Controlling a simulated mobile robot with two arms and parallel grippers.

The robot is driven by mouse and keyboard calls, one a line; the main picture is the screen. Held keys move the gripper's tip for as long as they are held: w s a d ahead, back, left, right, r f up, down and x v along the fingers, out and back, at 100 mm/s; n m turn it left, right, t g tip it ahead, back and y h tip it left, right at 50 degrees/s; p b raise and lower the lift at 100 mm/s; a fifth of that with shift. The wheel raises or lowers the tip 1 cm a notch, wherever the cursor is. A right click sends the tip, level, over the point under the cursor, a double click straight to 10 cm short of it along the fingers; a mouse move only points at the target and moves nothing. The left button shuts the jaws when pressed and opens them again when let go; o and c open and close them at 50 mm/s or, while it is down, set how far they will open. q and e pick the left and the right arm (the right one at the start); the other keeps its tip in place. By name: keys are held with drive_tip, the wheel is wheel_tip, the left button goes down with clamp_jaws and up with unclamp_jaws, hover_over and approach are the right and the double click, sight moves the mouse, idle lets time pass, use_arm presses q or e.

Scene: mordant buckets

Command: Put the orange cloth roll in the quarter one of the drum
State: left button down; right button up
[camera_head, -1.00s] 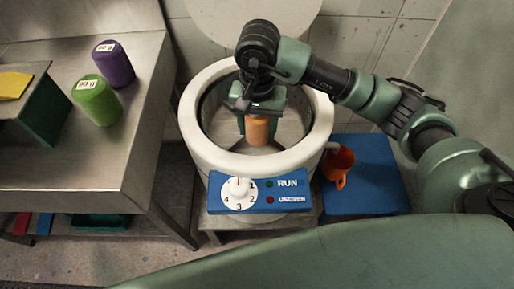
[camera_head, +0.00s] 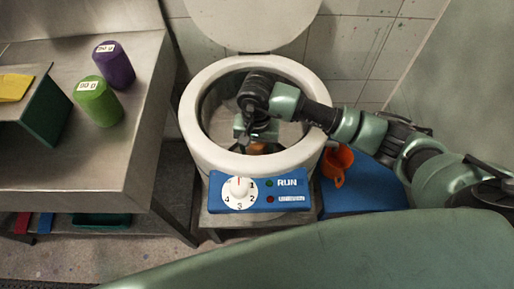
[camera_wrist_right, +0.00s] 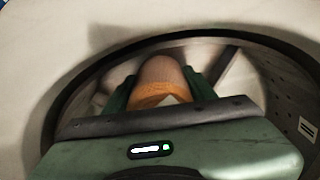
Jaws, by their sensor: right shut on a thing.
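The white drum (camera_head: 198,143) stands open in the middle of the head view, its lid (camera_head: 250,22) raised behind it. My right gripper (camera_head: 256,148) reaches down inside the drum, shut on the orange cloth roll (camera_head: 258,148), which is mostly hidden by the gripper and front rim. In the right wrist view the roll (camera_wrist_right: 160,85) sits upright between the two green fingers, with divider walls and a perforated wall around it. A tag with two bars (camera_wrist_right: 307,127) is on that wall. I cannot tell which quarter the roll is over. My left gripper is not in view.
A blue control panel (camera_head: 258,203) with a numbered dial (camera_head: 239,190) is on the drum's front. Purple (camera_head: 114,65) and green (camera_head: 97,101) rolls stand on the steel table (camera_head: 60,165) at left. An orange funnel-like cup (camera_head: 337,163) is right of the drum, by a blue box (camera_head: 362,190).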

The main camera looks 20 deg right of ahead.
drive_tip(key=shift+f, duration=0.15)
drive_tip(key=o, duration=1.6)
drive_tip(key=shift+o, duration=0.2)
drive_tip(key=shift+r, duration=0.65)
wheel_tip(320, 180, up, 11)
drive_tip(key=shift+r+b, duration=0.1)
drive_tip(key=shift+b, duration=0.75)
